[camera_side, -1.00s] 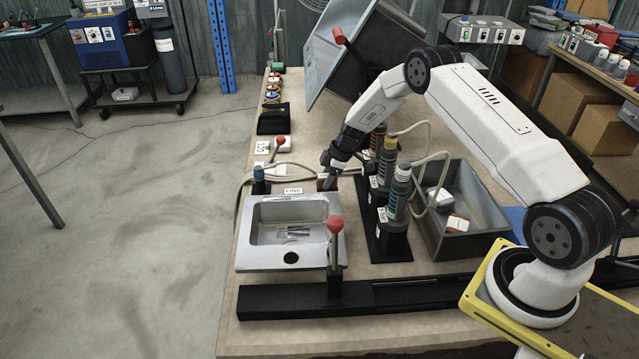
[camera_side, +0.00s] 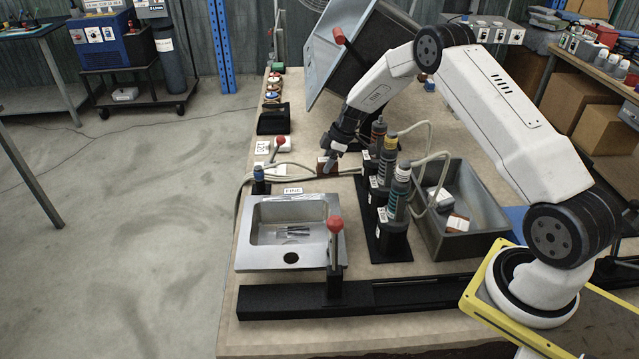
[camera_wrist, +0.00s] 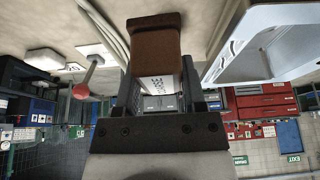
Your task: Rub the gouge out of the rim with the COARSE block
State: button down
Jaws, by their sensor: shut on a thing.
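My gripper (camera_side: 329,160) is shut on a brown block, the COARSE block (camera_side: 327,169), a little beyond the back edge of the steel sink (camera_side: 250,238). In the wrist view the block (camera_wrist: 153,48) stands out past my fingers (camera_wrist: 172,103), and the end of a word like COARSE shows on its white label (camera_wrist: 160,88). The sink also shows at upper right in the wrist view (camera_wrist: 250,40), apart from the block. Small dark and pale marks show in the basin.
A FINE label (camera_side: 293,191) lies behind the sink. A red-knobbed clamp (camera_side: 335,228) stands at its front right. Upright bottle-like tools (camera_side: 396,205) with hoses stand to its right, beside a grey bin (camera_side: 480,240). Hoses (camera_side: 285,170) cross the bench.

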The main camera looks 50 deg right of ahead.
jog(key=c, duration=0.8)
grip_release()
jog(key=c, duration=0.5)
jog(key=s+a+r, duration=0.4)
jog(key=a+r, duration=0.3)
jog(key=a, duration=0.1)
jog(key=shift+s, duration=0.35)
